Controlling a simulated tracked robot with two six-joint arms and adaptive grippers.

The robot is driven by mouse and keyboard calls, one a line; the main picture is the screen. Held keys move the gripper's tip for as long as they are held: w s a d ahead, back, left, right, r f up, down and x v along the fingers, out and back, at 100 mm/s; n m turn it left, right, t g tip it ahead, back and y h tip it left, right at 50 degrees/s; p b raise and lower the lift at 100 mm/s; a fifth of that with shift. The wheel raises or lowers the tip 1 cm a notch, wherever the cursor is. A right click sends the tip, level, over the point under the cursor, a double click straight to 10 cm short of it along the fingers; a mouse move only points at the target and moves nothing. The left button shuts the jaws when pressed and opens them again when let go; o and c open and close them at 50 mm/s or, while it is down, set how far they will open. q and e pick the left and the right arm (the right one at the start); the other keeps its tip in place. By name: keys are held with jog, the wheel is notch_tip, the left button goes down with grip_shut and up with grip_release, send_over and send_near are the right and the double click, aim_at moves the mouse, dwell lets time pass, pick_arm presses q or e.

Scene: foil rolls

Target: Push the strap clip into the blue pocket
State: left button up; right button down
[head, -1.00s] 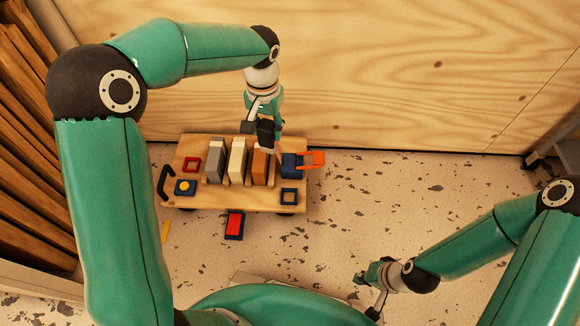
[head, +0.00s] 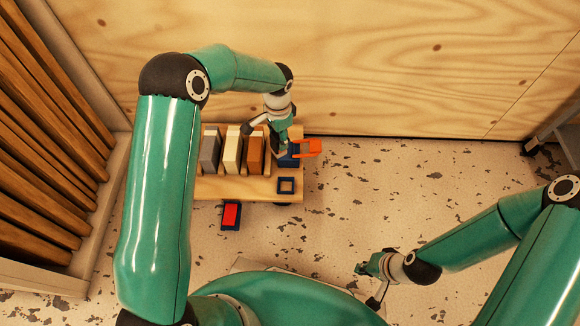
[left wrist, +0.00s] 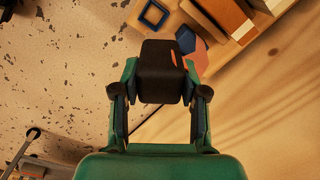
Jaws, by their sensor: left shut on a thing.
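My left gripper (head: 281,149) reaches down over the pocket's left side.
The wooden cart (head: 240,188) carries grey, cream and brown upright blocks (head: 231,150) left of the gripper. An open blue square frame (head: 286,186) is in front of the pocket. A red-and-blue piece (head: 231,214) is at the front edge.

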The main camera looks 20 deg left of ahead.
pick_arm(q)
notch_tip(320, 180, down, 20)
jog(key=d+m+b, duration=0.2)
jog(key=m+b, duration=0.3)
jog(key=m, duration=0.1)
jog(key=shift+w+f+m, duration=0.25)
jog(key=shift+m, duration=0.15)
jog(key=shift+s+a+r, duration=0.1)
jog(key=shift+s, duration=0.1)
jog(key=shift+f, duration=0.25)
dwell(0.5)
jog(key=shift+f+b, duration=0.3)
jog(key=shift+b, duration=0.25)
jog(key=shift+f, duration=0.15)
jog(key=shift+f+b, duration=0.45)
jog(key=shift+b, duration=0.2)
jog(key=shift+f+b, duration=0.4)
dwell(0.8)
